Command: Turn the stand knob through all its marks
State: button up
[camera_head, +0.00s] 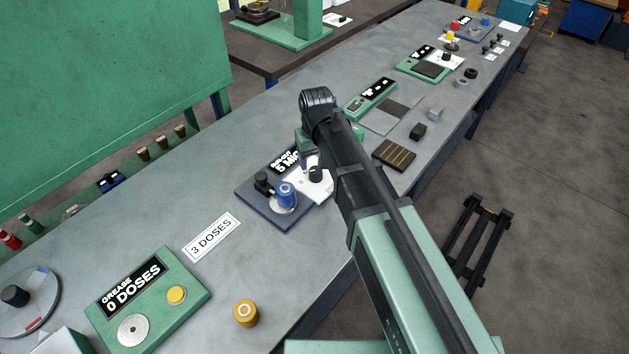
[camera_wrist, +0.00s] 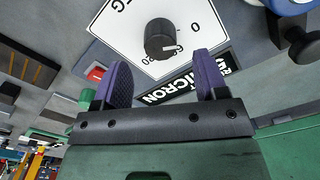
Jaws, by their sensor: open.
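The stand knob (camera_wrist: 158,40) is a black round knob with a white pointer line, on a white dial plate (camera_wrist: 118,25) with printed numbers, "0" and "20" among them. The knob also shows in the head view (camera_head: 316,174), just below my gripper (camera_head: 309,158). In the wrist view my gripper (camera_wrist: 164,72) is open, its two purple-padded fingers apart, with the knob beyond the gap between them. I see no contact with the knob.
A dark stand base (camera_head: 275,213) carries a blue-topped cylinder (camera_head: 286,194) left of the knob. A "3 DOSES" card (camera_head: 212,236) and an orange cap (camera_head: 246,313) lie nearer.

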aim_at(316, 170)
notch_tip(316, 170, down, 5)
jog(key=b, duration=0.3)
jog(key=shift+f, duration=0.15)
jog(key=c, duration=0.9)
jog(key=shift+m, duration=0.3)
jog(key=m, duration=0.5)
jog(key=shift+m, duration=0.4)
jog(key=m, duration=0.5)
jog(key=shift+m, duration=0.3)
